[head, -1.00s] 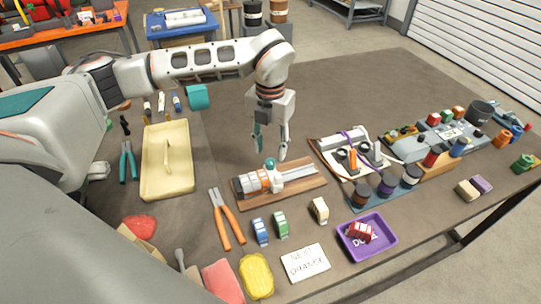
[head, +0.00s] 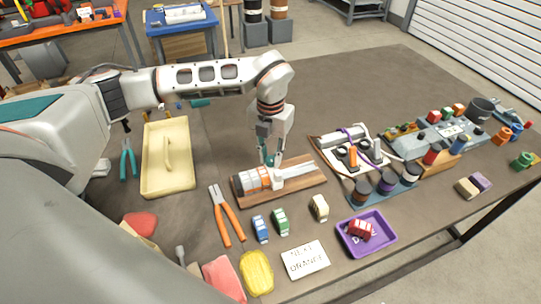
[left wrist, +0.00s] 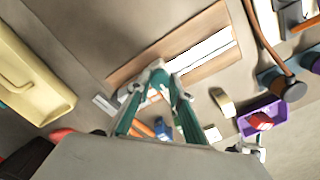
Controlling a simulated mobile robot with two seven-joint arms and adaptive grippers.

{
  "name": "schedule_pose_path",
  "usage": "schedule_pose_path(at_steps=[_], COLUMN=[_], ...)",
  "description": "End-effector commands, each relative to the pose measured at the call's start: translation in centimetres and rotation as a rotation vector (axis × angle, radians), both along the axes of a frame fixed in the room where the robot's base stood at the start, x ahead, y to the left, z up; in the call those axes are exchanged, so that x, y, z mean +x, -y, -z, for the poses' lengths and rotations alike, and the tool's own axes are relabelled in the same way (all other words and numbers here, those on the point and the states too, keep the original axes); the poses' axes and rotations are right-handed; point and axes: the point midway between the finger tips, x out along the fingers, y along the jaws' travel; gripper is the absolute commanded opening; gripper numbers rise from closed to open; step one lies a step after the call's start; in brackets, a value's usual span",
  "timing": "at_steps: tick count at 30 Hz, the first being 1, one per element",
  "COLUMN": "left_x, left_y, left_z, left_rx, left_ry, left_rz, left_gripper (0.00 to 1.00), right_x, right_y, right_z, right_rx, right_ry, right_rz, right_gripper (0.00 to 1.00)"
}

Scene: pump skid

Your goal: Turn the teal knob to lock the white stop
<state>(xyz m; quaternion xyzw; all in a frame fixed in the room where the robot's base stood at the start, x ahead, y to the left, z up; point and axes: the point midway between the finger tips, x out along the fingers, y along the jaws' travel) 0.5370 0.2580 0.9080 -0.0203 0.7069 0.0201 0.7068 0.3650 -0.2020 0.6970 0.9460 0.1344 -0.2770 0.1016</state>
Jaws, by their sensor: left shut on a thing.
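The white stop (head: 277,181) sits on the rail against the right end of the blocks. My left gripper (head: 273,164) points down over the stop, shut on the teal knob on top of it. The fingers hide most of the knob. In the left wrist view the teal-lined fingers (left wrist: 161,78) meet over the stop, with the board (left wrist: 150,67) behind.
Orange-handled pliers (head: 227,216), blue, green and cream small blocks (head: 280,221), a sign card (head: 305,260) and a purple tray (head: 389,241) lie in front. A cream tray (head: 150,187) is left; a cable fixture (head: 335,146) stands close right. Bare table lies behind.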

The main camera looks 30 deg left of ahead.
Motion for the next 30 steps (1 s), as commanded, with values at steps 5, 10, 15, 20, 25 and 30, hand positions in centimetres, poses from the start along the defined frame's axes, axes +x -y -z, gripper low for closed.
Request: schedule_pose_path(at_steps=[5, 10, 15, 20, 25, 30], left_x=[0.0, 0.0, 0.1, 0.1, 0.1, 0.1], left_y=[0.0, -0.1, -0.1, -0.1, -0.1, -0.1], left_z=[-0.1, -0.1, -0.2, -0.2, -0.2, -0.1], left_rx=[0.000, 0.001, 0.002, 0.002, 0.001, 0.001], left_ry=[-0.001, 0.001, 0.001, 0.002, 0.001, 0.000], left_rz=[0.024, 0.093, 0.216, 0.364, 0.527, 0.689], left_gripper=[0.00, 0.00, 0.00, 0.00, 0.00, 0.00], right_x=[-0.1, -0.2, -0.2, -0.2, -0.4, -0.5], right_y=[0.0, 0.0, 0.0, 0.4, 1.1, 1.5], right_z=[0.1, -0.1, -0.5, -0.6, -0.3, -0.3], right_rx=[0.000, -0.001, -0.001, -0.006, -0.015, -0.020], right_ry=[-0.004, -0.006, -0.006, -0.012, -0.023, -0.030], right_rz=[0.000, 0.000, 0.000, 0.006, 0.018, 0.023], right_gripper=[0.40, 0.40, 0.40, 0.40, 0.40, 0.40])
